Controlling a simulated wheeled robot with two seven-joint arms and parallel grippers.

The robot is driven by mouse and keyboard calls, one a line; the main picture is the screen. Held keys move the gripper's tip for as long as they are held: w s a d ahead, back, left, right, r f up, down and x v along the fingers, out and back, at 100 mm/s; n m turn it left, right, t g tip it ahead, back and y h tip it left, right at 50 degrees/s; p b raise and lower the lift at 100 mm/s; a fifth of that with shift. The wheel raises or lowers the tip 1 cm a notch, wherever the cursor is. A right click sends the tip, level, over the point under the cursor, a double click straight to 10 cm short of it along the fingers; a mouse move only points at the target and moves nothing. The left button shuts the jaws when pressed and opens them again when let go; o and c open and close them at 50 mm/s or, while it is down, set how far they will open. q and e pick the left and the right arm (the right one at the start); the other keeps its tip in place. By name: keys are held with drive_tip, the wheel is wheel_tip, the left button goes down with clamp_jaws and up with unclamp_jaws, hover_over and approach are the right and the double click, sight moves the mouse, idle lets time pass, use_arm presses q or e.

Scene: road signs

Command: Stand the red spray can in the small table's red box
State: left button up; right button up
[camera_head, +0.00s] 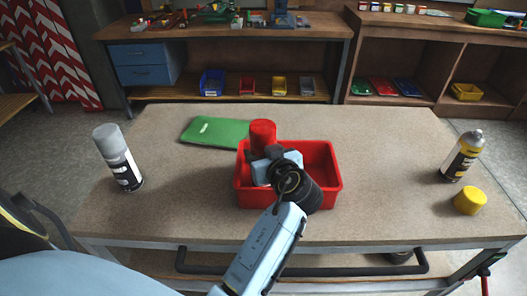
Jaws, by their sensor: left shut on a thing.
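The red box (325,188) is an open tray on the small table (380,180), near its middle. The red spray can (262,133) shows its red top at the back left of the box, and it looks upright. My left gripper (268,165) is over the left part of the box, shut on the can. The gripper and wrist hide the can's lower part. I cannot tell whether its base touches the box floor. My right gripper is not in view.
A grey-capped spray can (118,157) stands at the table's left. A yellow-labelled can (461,156) and a loose yellow cap (470,202) are at the right. A green folded item (212,131) lies behind the box. A workbench (230,32) and shelves (430,30) stand behind.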

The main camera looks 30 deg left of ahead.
use_arm(q)
drive_tip(key=shift+f, duration=0.1)
drive_tip(key=o, duration=1.3)
drive_tip(key=shift+c, duration=0.2)
drive_tip(key=v, duration=0.7)
drive_tip(key=shift+d+r, duration=0.2)
drive_tip(key=shift+r, duration=0.05)
drive_tip(key=shift+s, duration=0.15)
